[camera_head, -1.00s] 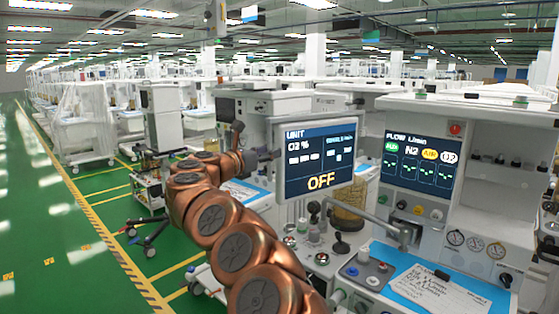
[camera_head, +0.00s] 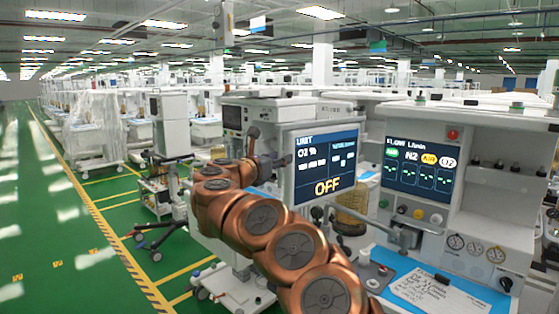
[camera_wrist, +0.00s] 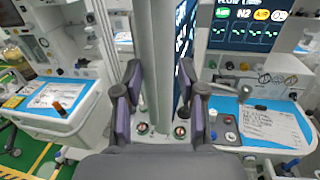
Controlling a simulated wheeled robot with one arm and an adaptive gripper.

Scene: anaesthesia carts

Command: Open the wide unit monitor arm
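The unit monitor (camera_head: 326,165) shows "UNIT", "O2 %" and "OFF" on a dark blue screen in a light frame. In the head view it stands in front of the wide cart, left of the flow panel. My gripper (camera_head: 280,162) is at the monitor's left edge. In the wrist view the monitor (camera_wrist: 158,60) is nearly edge-on between the two fingers of my gripper (camera_wrist: 160,85). The fingers are apart, one on each side of it, with gaps showing; contact cannot be told. A grey support arm (camera_head: 385,227) shows low, right of the monitor; its joint to the monitor is hidden.
The flow panel (camera_head: 422,168) is close on the right, above a blue work surface (camera_head: 385,262) with a paper card (camera_head: 435,288). Another cart (camera_wrist: 50,90) stands left in the wrist view. Open green floor (camera_head: 60,230) lies left.

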